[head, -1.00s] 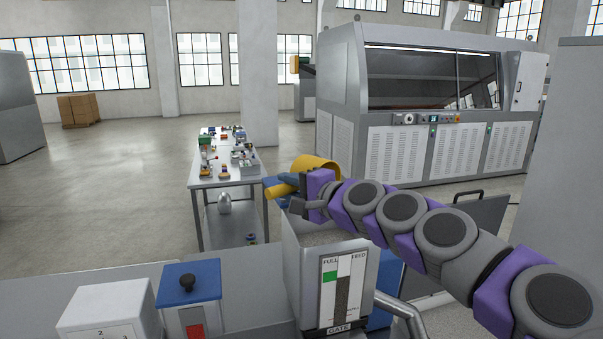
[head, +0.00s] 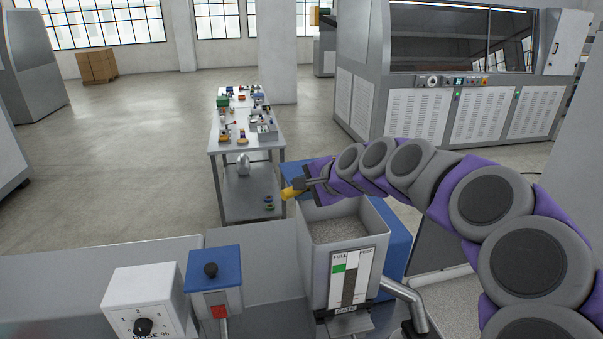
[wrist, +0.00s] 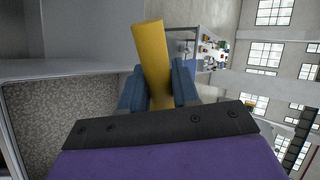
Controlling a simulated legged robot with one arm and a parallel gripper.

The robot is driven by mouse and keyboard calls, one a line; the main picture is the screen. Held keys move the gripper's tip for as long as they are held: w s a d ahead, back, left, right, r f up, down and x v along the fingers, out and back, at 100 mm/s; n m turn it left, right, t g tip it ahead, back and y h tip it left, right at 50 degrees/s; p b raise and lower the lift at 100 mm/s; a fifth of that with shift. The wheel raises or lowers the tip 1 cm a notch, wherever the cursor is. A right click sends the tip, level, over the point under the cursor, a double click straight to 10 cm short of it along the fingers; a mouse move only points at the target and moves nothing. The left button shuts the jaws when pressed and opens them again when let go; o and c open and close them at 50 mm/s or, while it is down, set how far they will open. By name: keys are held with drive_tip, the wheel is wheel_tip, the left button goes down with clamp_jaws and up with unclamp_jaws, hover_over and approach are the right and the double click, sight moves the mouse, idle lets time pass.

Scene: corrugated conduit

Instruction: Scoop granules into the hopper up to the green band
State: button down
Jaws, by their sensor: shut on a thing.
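The grey hopper (head: 312,262) stands at lower centre in the head view, open at the top. Pale granules (head: 340,230) lie inside below its rim; they also show in the wrist view (wrist: 50,120). Its front gauge has a green band (head: 338,268) and a dark speckled column (head: 349,290) whose top appears near the band's height. My gripper (head: 302,185) is at the hopper's back left rim in the picture. Its blue fingers (wrist: 158,88) are shut on the handle of the yellow scoop (wrist: 150,45). The scoop's bowl is hidden, so its load cannot be told.
A cluttered bench (head: 246,140) stands beyond.

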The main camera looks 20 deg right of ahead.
drive_tip(key=shift+w+r+g+p, duration=0.1)
drive_tip(key=shift+r+g+p, duration=0.05)
drive_tip(key=shift+g+p, duration=0.35)
drive_tip(key=shift+p, duration=0.65)
drive_tip(key=shift+w+a+f+g+h+p, duration=0.1)
drive_tip(key=shift+a+f+g+h+p, duration=0.15)
drive_tip(key=shift+g+p, duration=0.3)
drive_tip(key=shift+w+a+f+g+h+p, duration=0.15)
drive_tip(key=shift+a+g+p, duration=0.2)
drive_tip(key=shift+p, duration=0.3)
drive_tip(key=w+g+p, duration=0.1)
drive_tip(key=g+p, duration=0.1)
drive_tip(key=p, duration=0.3)
drive_tip(key=w+r+g+h+p, duration=0.1)
drive_tip(key=g+p, duration=0.2)
drive_tip(key=p, duration=0.1)
drive_tip(key=w+a+r+g+h+p, duration=0.1)
drive_tip(key=w+g+p, duration=0.1)
drive_tip(key=p, duration=0.3)
drive_tip(key=shift+g+p, duration=0.3)
drive_tip(key=shift+g, duration=0.4)
drive_tip(key=shift+d+f, duration=0.15)
drive_tip(key=shift+d, duration=0.05)
drive_tip(key=shift+a, duration=0.15)
